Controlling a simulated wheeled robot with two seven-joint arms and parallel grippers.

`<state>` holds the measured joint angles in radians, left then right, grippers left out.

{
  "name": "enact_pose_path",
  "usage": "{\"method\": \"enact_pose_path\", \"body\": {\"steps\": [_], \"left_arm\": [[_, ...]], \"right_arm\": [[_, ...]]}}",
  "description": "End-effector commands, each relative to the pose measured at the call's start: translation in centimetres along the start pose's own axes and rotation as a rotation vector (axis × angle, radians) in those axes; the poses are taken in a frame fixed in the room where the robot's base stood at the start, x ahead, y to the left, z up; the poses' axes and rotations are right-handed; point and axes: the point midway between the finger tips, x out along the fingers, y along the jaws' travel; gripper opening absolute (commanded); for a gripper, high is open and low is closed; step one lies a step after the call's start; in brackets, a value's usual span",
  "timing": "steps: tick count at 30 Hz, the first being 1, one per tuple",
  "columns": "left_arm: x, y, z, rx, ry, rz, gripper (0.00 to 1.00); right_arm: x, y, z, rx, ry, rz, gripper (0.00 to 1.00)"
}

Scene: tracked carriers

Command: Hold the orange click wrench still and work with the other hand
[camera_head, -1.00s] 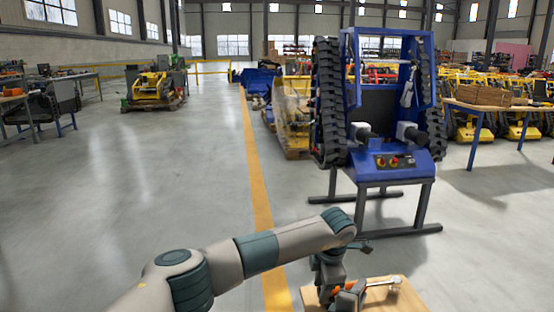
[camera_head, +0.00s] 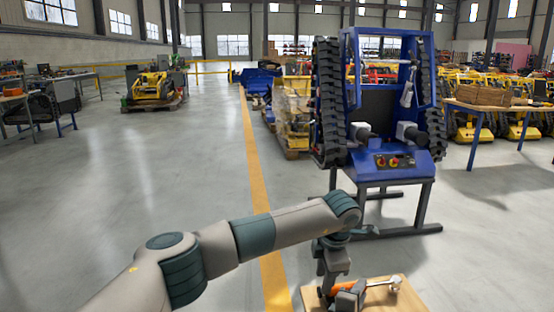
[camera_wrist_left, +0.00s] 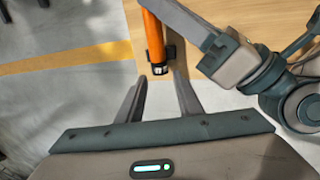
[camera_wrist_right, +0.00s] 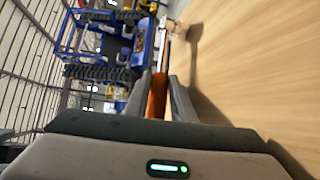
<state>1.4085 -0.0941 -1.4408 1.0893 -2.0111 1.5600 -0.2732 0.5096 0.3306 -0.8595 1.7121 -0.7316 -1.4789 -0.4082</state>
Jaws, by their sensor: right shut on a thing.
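The orange click wrench (camera_head: 345,285) is over or on a small wooden table; its silver head (camera_head: 395,282) points right. My right gripper (camera_wrist_right: 160,88) is shut on its orange handle (camera_wrist_right: 157,97), with the silver shaft pointing away. In the left wrist view the handle (camera_wrist_left: 154,38) ends in a dark cap (camera_wrist_left: 160,69). My left gripper (camera_wrist_left: 160,80) is open, its fingertips either side of and just short of that end; I cannot tell if they touch. In the head view the left arm partly hides the handle, and the right gripper is hard to make out.
The wooden tabletop (camera_head: 385,301) is small, with bare wood around the wrench. Beyond it stands a blue tracked carrier (camera_head: 400,172) on a dark metal stand (camera_head: 425,205). Open grey floor with a yellow line (camera_head: 255,170) lies to the left.

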Motion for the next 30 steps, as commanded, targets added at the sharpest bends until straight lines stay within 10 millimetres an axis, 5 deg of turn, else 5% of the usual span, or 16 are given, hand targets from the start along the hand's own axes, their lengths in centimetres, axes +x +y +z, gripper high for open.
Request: {"method": "enact_pose_path", "body": {"steps": [8, 15, 30], "left_arm": [[-0.1, 0.0, 0.0, 0.000, 0.000, 0.000, 0.33], [-2.0, -0.1, 0.0, 0.001, -0.002, 0.012, 0.33], [-1.3, -0.2, 0.0, 0.000, -0.001, 0.011, 0.33]], "right_arm": [[0.0, -0.1, 0.0, -0.001, 0.001, -0.003, 0.00], [0.0, -0.2, 0.0, -0.001, 0.001, -0.003, 0.00], [0.0, -0.1, 0.0, -0.001, 0.001, -0.002, 0.00]]}}
